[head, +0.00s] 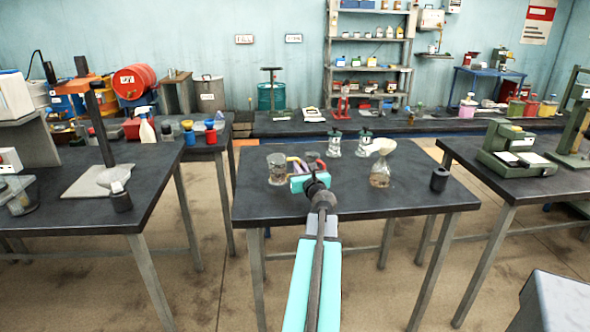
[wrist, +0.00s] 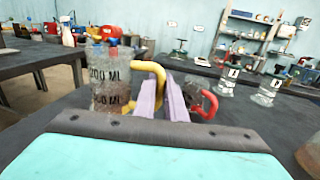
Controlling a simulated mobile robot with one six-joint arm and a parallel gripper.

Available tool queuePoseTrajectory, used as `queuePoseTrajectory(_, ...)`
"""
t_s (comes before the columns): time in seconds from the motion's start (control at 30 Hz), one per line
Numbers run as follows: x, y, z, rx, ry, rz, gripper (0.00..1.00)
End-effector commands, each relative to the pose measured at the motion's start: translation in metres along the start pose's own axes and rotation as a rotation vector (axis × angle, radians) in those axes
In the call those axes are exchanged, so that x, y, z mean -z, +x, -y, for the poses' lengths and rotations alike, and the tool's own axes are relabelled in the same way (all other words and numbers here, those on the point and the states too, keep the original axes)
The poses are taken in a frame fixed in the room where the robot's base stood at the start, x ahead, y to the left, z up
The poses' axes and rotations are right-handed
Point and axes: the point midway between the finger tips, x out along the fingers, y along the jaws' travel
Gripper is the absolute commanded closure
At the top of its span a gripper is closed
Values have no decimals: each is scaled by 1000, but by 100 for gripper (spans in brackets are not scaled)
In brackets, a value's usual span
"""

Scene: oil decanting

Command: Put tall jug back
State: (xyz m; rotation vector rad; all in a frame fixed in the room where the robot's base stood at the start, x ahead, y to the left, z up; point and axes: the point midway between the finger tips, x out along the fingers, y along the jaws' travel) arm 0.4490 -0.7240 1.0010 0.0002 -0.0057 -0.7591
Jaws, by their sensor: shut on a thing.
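The tall jug (head: 278,170), clear with dark volume marks and a yellow handle, is at the left part of the middle table. It looks upright; I cannot tell whether its base touches the table. It also shows in the wrist view (wrist: 110,82), left of my fingers. My gripper (head: 306,172) is just right of the jug, at its yellow handle (wrist: 158,72), and is shut on that handle. The pale purple fingers (wrist: 163,98) partly cover the grip. A red handle (wrist: 210,104) shows right of the fingers; the vessel it belongs to is mostly hidden.
Two clear bottles with green tops (head: 335,144) (head: 364,143) stand at the middle table's (head: 420,200) back edge. The table's front right is clear.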

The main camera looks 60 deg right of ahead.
Motion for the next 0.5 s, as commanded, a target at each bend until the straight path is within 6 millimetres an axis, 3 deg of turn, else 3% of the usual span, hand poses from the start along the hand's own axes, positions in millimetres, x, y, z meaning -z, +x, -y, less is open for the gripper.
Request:
queuePoseTrajectory(0.2,2,22,-4,-1,1,0,100)
queuePoseTrajectory(0.5,2,25,-5,0,1,1,100)
